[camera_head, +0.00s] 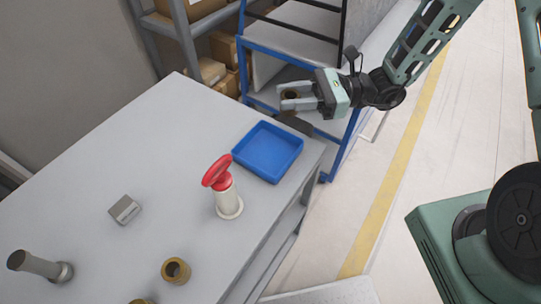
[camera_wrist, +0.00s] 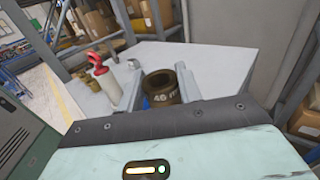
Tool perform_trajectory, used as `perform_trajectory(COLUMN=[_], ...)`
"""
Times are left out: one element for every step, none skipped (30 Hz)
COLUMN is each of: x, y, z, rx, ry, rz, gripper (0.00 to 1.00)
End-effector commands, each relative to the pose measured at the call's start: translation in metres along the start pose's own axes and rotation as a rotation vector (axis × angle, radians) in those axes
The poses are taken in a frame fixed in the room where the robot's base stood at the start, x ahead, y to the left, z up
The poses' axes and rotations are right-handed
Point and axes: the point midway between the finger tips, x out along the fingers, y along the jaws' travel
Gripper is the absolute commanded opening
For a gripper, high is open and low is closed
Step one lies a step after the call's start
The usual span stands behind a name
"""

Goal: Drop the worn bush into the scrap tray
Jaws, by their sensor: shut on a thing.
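My gripper (camera_head: 283,98) is shut on a brown, ring-shaped bush (camera_head: 291,96), held in the air beyond the table's right end. In the wrist view the bush (camera_wrist: 161,90) sits between the two fingers, its open bore showing and pale marking on its side, only partly readable. The blue tray (camera_head: 268,178), which looks to be the scrap tray, lies on the table near its far right corner. It appears empty. In the head view my gripper is above and to the right of the tray, not over it.
A white post with a red handle (camera_head: 219,176) stands beside the tray. Another bronze bush (camera_head: 176,271), a small grey block (camera_head: 124,209) and a grey cylindrical part (camera_head: 40,266) are on the grey table (camera_head: 160,140). A blue-framed rack (camera_head: 290,60) stands behind my gripper.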

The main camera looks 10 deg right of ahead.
Motion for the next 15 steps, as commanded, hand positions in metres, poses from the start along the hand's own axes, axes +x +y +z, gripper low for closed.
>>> perform_trajectory(x=[0.013, 0.018, 0.024, 0.027, 0.030, 0.033, 0.034, 0.035, 0.036, 0.036, 0.036, 0.036, 0.036, 0.036, 0.036], y=[0.007, 0.010, 0.015, 0.018, 0.021, 0.023, 0.025, 0.025, 0.026, 0.027, 0.027, 0.027, 0.027, 0.027, 0.027], z=[0.004, 0.008, 0.012, 0.015, 0.017, 0.019, 0.020, 0.020, 0.020, 0.019, 0.017, 0.015, 0.012, 0.009, 0.005], rx=[-0.008, -0.007, -0.005, -0.003, -0.002, 0.000, 0.000, 0.001, 0.002, 0.003, 0.004, 0.004, 0.004, 0.004, 0.004], ry=[0.000, -0.001, -0.001, -0.002, -0.003, -0.003, -0.003, -0.003, -0.004, -0.004, -0.004, -0.005, -0.005, -0.005, -0.005], rz=[0.080, 0.120, 0.165, 0.192, 0.214, 0.236, 0.248, 0.256, 0.262, 0.264, 0.265, 0.264, 0.263, 0.263, 0.263], gripper=[0.10, 0.10, 0.10, 0.10, 0.10, 0.10, 0.10, 0.10, 0.10, 0.10, 0.10, 0.10, 0.10, 0.10, 0.10])
